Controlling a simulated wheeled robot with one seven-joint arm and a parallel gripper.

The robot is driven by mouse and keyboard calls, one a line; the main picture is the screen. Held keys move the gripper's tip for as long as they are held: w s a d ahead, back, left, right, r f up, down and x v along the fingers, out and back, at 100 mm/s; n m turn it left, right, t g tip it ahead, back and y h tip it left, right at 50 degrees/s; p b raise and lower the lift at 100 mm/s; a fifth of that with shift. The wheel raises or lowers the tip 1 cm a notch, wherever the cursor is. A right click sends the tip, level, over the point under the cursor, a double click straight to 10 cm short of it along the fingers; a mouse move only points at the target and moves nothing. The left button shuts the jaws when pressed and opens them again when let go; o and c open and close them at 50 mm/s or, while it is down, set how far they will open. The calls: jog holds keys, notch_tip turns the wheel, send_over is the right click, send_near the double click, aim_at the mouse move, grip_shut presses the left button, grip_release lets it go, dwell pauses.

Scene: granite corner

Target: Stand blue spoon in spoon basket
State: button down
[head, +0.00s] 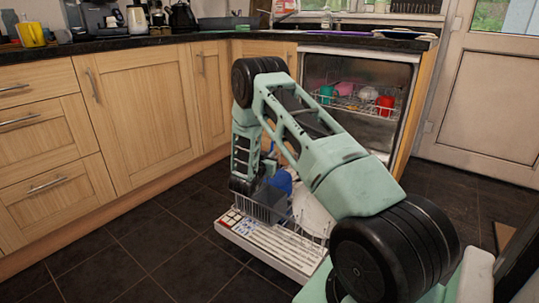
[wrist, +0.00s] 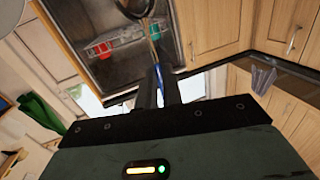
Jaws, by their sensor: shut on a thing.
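My gripper (wrist: 158,85) is shut on the blue spoon (wrist: 160,70) in the wrist view. Only a short blue part shows between the fingertips, with a thin shaft running up from it toward a rounded end at the top edge. In the head view my arm hides most of the gripper, and I cannot make out the spoon. The spoon basket (head: 266,206) is a dark grey mesh box at the front left of the pulled-out lower rack. My wrist is close above or beside it; the exact gap cannot be told.
The dishwasher door (head: 268,245) lies open, low over the dark floor. A blue item (head: 281,181) and a white plate (head: 312,212) stand in the lower rack beside the basket. The upper rack (head: 350,103) holds coloured cups. Wooden cabinets (head: 135,110) border the left; floor before them is clear.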

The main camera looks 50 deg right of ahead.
notch_tip(320, 180, down, 14)
jog(key=b, duration=0.8)
jog(key=shift+f+b, duration=0.25)
jog(key=shift+b, duration=0.15)
jog(key=c, duration=1.5)
grip_release()
jog(key=shift+a, duration=0.2)
jog(key=p+v, duration=0.6)
jog(key=v, duration=1.1)
jog(key=shift+a, duration=0.1)
